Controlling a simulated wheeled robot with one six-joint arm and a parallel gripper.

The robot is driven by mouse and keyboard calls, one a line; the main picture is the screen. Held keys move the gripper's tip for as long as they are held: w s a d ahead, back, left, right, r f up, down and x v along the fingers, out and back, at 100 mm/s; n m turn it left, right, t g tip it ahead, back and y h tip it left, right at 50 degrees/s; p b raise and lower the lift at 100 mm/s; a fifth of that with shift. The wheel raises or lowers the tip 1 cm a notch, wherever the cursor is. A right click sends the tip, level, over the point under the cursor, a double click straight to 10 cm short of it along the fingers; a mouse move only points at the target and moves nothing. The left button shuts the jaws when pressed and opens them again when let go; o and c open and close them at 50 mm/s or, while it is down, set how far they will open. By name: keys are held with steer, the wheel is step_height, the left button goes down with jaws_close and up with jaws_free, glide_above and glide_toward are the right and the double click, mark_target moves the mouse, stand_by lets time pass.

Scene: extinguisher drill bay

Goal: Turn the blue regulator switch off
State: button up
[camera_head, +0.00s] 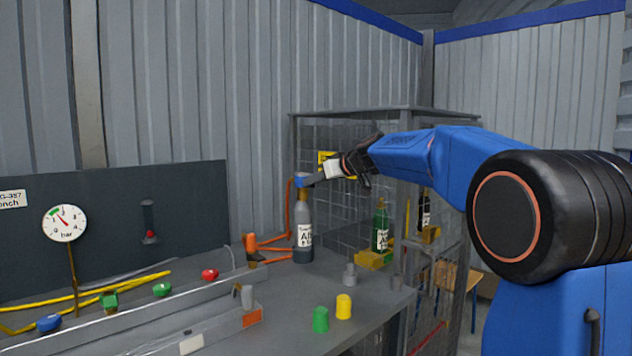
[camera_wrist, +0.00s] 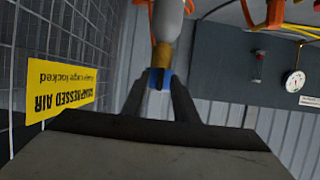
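The blue regulator switch (camera_head: 302,180) sits on top of an upright grey gas cylinder (camera_head: 304,228) at the back of the bench. My gripper (camera_head: 312,181) reaches it from the right in the head view. In the wrist view, the blue switch (camera_wrist: 159,74) lies between my two fingertips (camera_wrist: 159,80), which appear to touch it on both sides. The cylinder's brass neck (camera_wrist: 161,53) is just beyond. The fingers hide part of the switch, and its setting cannot be read.
A wire cage (camera_head: 345,135) with a yellow sign (camera_wrist: 60,87) stands close beside my gripper. Orange hoses (camera_head: 270,247) lie by the cylinder. A green bottle (camera_head: 380,228) stands to the right. Green (camera_head: 321,319) and yellow (camera_head: 343,306) cups stand at the front. Another blue knob (camera_head: 48,323) is far left.

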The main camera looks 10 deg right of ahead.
jaws_close()
stand_by(0.3)
steer(key=m+y, duration=0.2)
steer(key=m, duration=0.2)
steer(key=m+y, duration=0.3)
steer(key=m, duration=0.1)
steer(key=d+f+m+y, duration=0.1)
steer(key=m+y, duration=0.1)
steer(key=m, duration=0.3)
steer(key=shift+w+y, duration=0.25)
steer(key=shift+y, duration=0.15)
steer(key=shift+f+m, duration=0.1)
steer(key=shift+m, duration=0.2)
stand_by(0.5)
jaws_free()
